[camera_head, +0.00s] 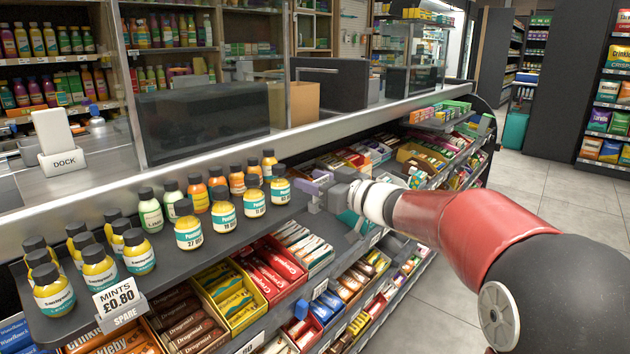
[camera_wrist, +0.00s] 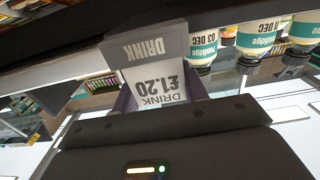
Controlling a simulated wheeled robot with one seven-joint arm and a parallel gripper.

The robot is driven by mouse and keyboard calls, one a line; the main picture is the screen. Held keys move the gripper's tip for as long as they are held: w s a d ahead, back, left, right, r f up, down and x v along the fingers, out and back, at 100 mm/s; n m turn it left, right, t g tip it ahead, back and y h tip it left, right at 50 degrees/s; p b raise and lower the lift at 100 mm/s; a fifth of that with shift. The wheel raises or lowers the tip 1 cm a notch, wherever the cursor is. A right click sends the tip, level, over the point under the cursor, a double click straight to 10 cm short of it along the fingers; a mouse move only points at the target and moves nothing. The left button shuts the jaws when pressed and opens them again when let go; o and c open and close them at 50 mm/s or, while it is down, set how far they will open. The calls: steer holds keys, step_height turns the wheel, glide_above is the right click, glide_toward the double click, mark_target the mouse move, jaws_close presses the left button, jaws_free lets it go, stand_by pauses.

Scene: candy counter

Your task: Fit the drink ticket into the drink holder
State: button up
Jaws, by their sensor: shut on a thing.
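My gripper (camera_head: 318,188) is at the shelf's front edge, right of the bottles in the head view. In the wrist view its purple fingers (camera_wrist: 160,96) are shut on the white drink ticket (camera_wrist: 165,82), which reads "DRINK £1.20" upside down. The grey drink holder (camera_wrist: 147,46), marked "DRINK", lies just beyond the ticket's far edge in the wrist view. The two look very close or overlapping; I cannot tell whether the ticket is inside the holder. In the head view I cannot make out the ticket or holder at my gripper.
Yellow, orange and green bottles (camera_head: 188,230) stand on the dark shelf left of my gripper. A "MINTS £0.80" ticket (camera_head: 115,297) sits in a holder marked "SPARE" at the front left. Candy boxes (camera_head: 270,275) fill the racks below. Floor (camera_head: 580,205) at right is clear.

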steer(key=shift+f, duration=0.7)
steer(key=shift+r, duration=0.1)
stand_by(0.6)
stand_by(0.5)
steer(key=o, duration=0.7)
steer(key=shift+o, duration=0.2)
steer(key=shift+r+p, duration=0.45)
steer(key=shift+r, duration=0.5)
